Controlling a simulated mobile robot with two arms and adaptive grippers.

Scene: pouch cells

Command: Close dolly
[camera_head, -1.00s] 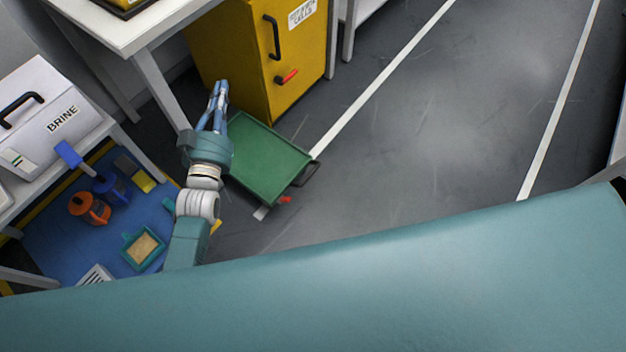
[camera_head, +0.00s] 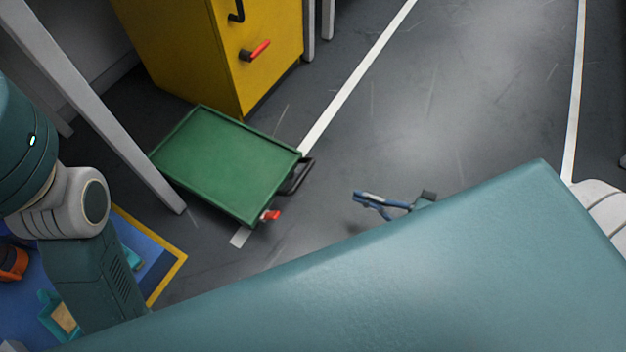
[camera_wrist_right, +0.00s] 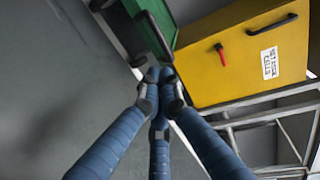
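The dolly (camera_head: 226,166) is a low green tray on the floor beside the yellow cabinet, with a black handle (camera_head: 298,176) and a red pedal-like part (camera_head: 270,216) at its near right end. My right gripper (camera_head: 356,199) is to the right of the handle, its blue fingers pointing left toward it with a gap between. In the right wrist view its fingertips (camera_wrist_right: 159,76) come together with nothing between them, and the green dolly (camera_wrist_right: 152,12) and dark handle lie just beyond. My left arm is at the left edge; its gripper is out of view.
The yellow cabinet (camera_head: 215,45) with a red lever stands behind the dolly. A white table leg (camera_head: 110,125) is close to the dolly's left. A blue mat (camera_head: 150,262) with small items lies at lower left. Grey floor at right is clear.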

